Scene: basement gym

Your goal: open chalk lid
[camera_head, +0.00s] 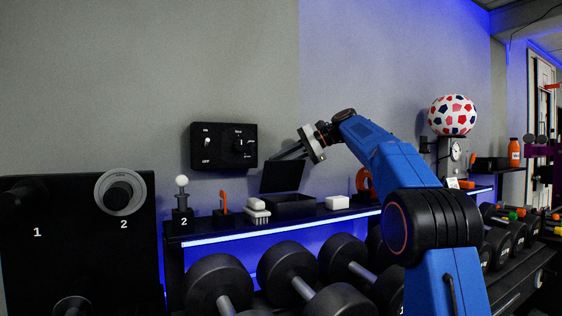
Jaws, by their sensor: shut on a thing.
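The chalk box (291,208) is a black open-topped box on the shelf in the middle of the view. Its black lid (281,177) stands raised at the back of the box, close to upright. My gripper (274,159) reaches in from the right and is shut at the lid's upper edge. The fingertips are dark against the lid, so the exact contact is hard to see. The inside of the box is hidden from this angle.
A black switch panel (223,146) hangs on the wall behind. Several dumbbells (287,272) sit below the shelf.

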